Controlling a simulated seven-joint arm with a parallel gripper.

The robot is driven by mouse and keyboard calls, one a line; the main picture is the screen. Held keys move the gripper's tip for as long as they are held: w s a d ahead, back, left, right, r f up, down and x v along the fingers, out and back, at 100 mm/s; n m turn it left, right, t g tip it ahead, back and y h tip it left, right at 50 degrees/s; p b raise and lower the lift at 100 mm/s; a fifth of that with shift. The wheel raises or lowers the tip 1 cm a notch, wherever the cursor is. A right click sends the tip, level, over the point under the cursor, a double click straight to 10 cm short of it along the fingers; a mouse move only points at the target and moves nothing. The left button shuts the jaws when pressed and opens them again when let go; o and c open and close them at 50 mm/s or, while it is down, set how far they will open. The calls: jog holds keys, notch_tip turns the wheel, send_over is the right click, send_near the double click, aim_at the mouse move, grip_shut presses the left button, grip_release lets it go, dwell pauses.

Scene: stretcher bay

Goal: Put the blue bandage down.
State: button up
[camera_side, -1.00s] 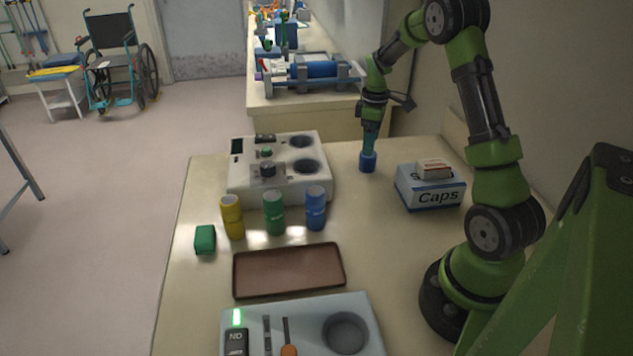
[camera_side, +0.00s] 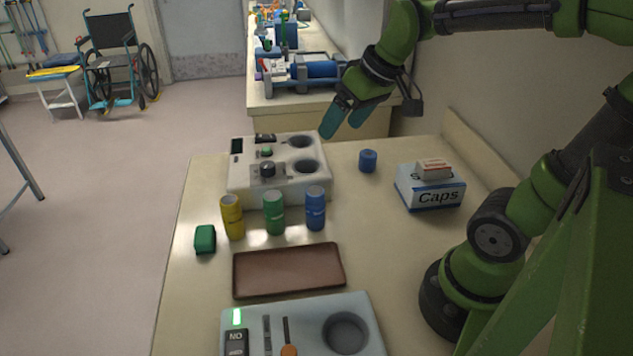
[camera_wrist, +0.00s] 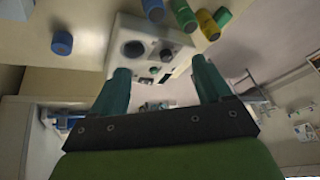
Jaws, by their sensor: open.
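The blue bandage (camera_side: 368,161) is a short blue roll standing on the table, between the white device with round wells and the Caps box. It also shows at the upper left of the wrist view (camera_wrist: 62,43). My gripper (camera_side: 338,128) is open and empty, raised above the table near the far edge of the device, up and left of the bandage and clear of it. In the wrist view its two teal fingers (camera_wrist: 160,75) are spread apart with nothing between them.
The white device (camera_side: 245,180) stands behind yellow (camera_side: 232,217), green (camera_side: 274,213) and blue (camera_side: 315,208) cylinders. The Caps box (camera_side: 430,190) carries a small carton. A green block (camera_side: 205,239), a brown tray (camera_side: 289,271) and a grey panel (camera_side: 365,310) lie nearer.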

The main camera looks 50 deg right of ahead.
jog(key=s+a+m+t+y, duration=0.1)
jog(key=s+a+m, duration=0.1)
jog(key=s+a, duration=0.4)
jog(key=shift+s+a+f+t, duration=0.15)
jog(key=shift+f+t, duration=0.1)
jog(key=shift+t, duration=0.15)
dwell(0.8)
